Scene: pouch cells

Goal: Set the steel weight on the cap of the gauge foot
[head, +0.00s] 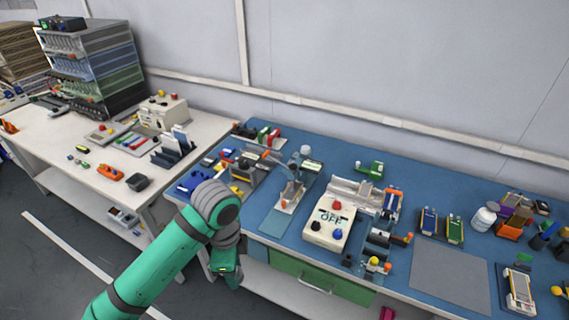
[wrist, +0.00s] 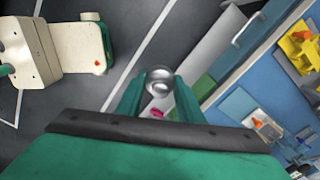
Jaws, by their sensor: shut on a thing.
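The steel weight (wrist: 159,80) is a shiny, rounded metal piece held between the two green fingers of my gripper (wrist: 158,92) in the wrist view. In the head view my gripper (head: 228,276) hangs in front of the blue bench's front edge, and the weight cannot be made out there. A small stand with a grey upright and an orange part (head: 292,192) is on the blue bench, with a round whitish top (head: 305,150) behind it. I cannot tell for certain which piece is the gauge foot or its cap.
The blue bench (head: 275,228) carries a cream control box (head: 331,222), a green-based fixture (head: 370,169) and a bare grey mat (head: 450,275). A white table (head: 50,145) stands to the left. A green drawer (head: 320,280) is under the bench.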

